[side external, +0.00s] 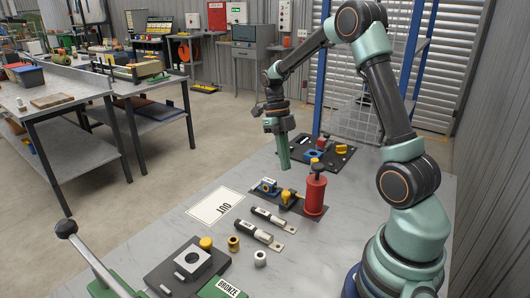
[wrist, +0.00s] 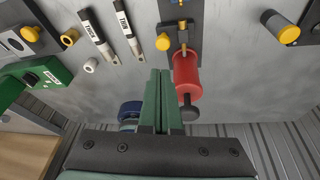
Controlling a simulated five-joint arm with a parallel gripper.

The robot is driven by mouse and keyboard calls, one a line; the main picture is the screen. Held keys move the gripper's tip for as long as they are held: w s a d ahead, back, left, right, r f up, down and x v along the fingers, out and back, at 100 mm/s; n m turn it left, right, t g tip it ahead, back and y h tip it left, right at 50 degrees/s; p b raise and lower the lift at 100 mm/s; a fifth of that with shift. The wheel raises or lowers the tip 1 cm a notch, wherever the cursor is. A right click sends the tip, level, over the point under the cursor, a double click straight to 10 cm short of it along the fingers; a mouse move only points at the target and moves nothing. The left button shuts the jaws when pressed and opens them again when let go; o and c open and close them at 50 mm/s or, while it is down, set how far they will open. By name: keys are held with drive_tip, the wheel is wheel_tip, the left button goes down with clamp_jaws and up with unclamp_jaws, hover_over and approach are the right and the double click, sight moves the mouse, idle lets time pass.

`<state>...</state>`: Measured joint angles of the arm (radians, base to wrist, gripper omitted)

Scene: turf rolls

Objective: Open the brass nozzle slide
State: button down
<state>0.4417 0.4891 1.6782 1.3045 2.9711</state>
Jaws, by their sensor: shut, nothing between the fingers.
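In the wrist view, a narrow brass-coloured piece (wrist: 183,49) runs from the red cylinder (wrist: 187,74) along the plate, beside the yellow knob (wrist: 163,42). It looks like the nozzle slide, but its position is too small to tell. My gripper (side external: 284,166) is shut and empty, pointing down above the table behind the plate. In the wrist view its green fingers (wrist: 160,74) lie together, left of the red cylinder.
Two labelled black-and-white bars (side external: 262,226) lie in front, with a brass ring (side external: 233,243) and a pale ring (side external: 260,258). An "OUT" sheet (side external: 216,206) lies left. Another plate with fittings (side external: 339,159) is behind. A green "BRONZE" block (side external: 222,289) stands at the front.

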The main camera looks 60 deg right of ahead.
sight(286, 193)
drive_tip(key=c, duration=0.6)
unclamp_jaws()
drive_tip(key=shift+w+r, duration=0.1)
drive_tip(key=shift+r, duration=0.35)
drive_tip(key=f+n+t, duration=0.1)
drive_tip(key=f+n, duration=0.2)
drive_tip(key=n, duration=0.5)
drive_tip(key=s+f+n+t+h, duration=0.1)
drive_tip(key=f+n, duration=0.2)
drive_tip(key=n, duration=0.5)
drive_tip(key=f+n+t, duration=0.1)
drive_tip(key=f+n, duration=0.3)
drive_tip(key=n, duration=0.4)
drive_tip(key=shift+s+a+h, duration=0.25)
drive_tip(key=shift+a+h, duration=0.05)
drive_tip(key=shift+a, duration=0.1)
clamp_jaws()
drive_tip(key=shift+r, duration=0.1)
